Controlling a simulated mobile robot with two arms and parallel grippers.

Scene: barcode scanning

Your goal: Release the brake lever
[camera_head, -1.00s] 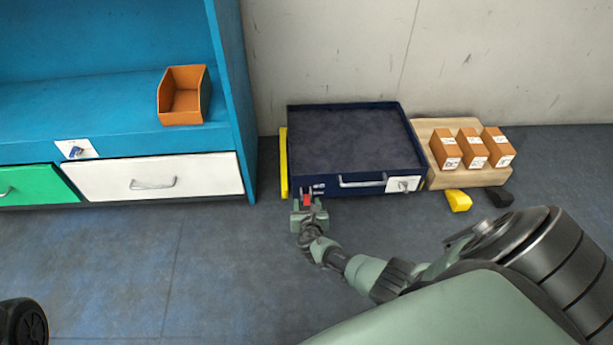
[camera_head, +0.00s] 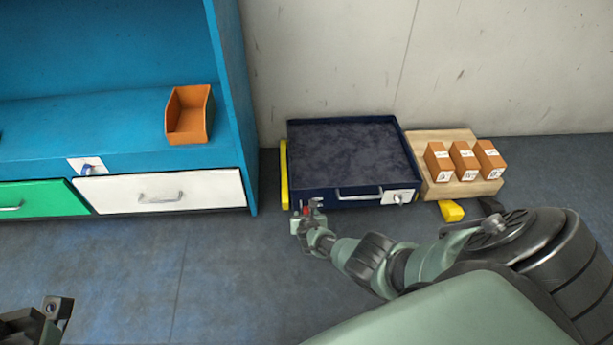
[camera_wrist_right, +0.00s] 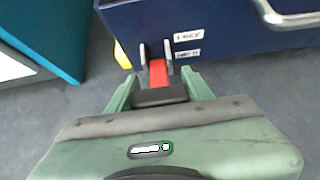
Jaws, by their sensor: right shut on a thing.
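The red brake lever (camera_wrist_right: 158,72) sits between two metal brackets low on the front left of the dark blue tray cart (camera_wrist_right: 220,40). It is a small red spot in the head view (camera_head: 306,210). My right gripper (camera_wrist_right: 160,84) is shut on the brake lever, with a finger on each side and a dark block covering its near end. The right gripper also shows at the cart's front left corner in the head view (camera_head: 305,216). A dark part of my left arm's end (camera_head: 50,315) shows at the lower left; its jaws are not clear.
A blue shelf with an orange bin (camera_head: 189,116), a white drawer (camera_head: 160,193) and a green drawer (camera_head: 40,198) stands left. Right of the cart, a wooden board (camera_head: 455,190) holds three orange boxes. A yellow block (camera_head: 451,211) lies before it. Floor at centre left is clear.

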